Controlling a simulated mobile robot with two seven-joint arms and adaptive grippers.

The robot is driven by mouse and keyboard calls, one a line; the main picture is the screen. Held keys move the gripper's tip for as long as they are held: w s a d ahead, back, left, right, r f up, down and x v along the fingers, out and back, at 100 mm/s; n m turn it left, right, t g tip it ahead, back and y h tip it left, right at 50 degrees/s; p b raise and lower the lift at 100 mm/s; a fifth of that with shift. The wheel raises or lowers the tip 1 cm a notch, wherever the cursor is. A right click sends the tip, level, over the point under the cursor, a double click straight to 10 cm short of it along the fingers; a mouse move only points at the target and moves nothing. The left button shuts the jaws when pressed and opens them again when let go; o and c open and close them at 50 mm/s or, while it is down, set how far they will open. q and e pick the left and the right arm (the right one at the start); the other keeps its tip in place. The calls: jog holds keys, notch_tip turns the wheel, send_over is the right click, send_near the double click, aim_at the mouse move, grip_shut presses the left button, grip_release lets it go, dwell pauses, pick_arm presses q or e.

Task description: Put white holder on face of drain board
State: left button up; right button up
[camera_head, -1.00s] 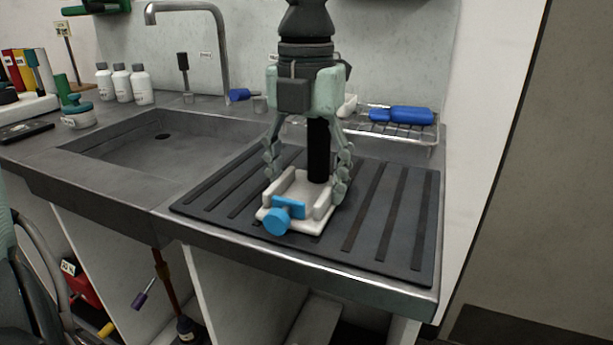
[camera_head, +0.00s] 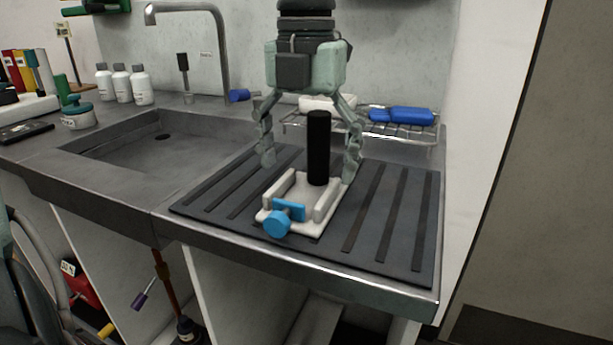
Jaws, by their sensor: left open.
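The white holder (camera_head: 303,197) rests on the dark ribbed drain board (camera_head: 392,228), near its front middle. It has a blue knob at its front and a black upright cylinder (camera_head: 318,148) standing at its back end. My left gripper (camera_head: 310,168) is open above and behind the holder, its fingers spread to either side of the black cylinder. I see no finger touching the holder. My right gripper is not in view.
A metal sink basin (camera_head: 118,164) with a tall faucet (camera_head: 222,50) lies left of the board. A wire rack (camera_head: 425,130) with a blue item (camera_head: 402,116) stands behind it. White bottles (camera_head: 141,86) line the back left. A wall closes off the right.

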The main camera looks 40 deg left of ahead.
pick_arm(q)
notch_tip(320, 180, up, 9)
jog(key=shift+r, duration=0.15)
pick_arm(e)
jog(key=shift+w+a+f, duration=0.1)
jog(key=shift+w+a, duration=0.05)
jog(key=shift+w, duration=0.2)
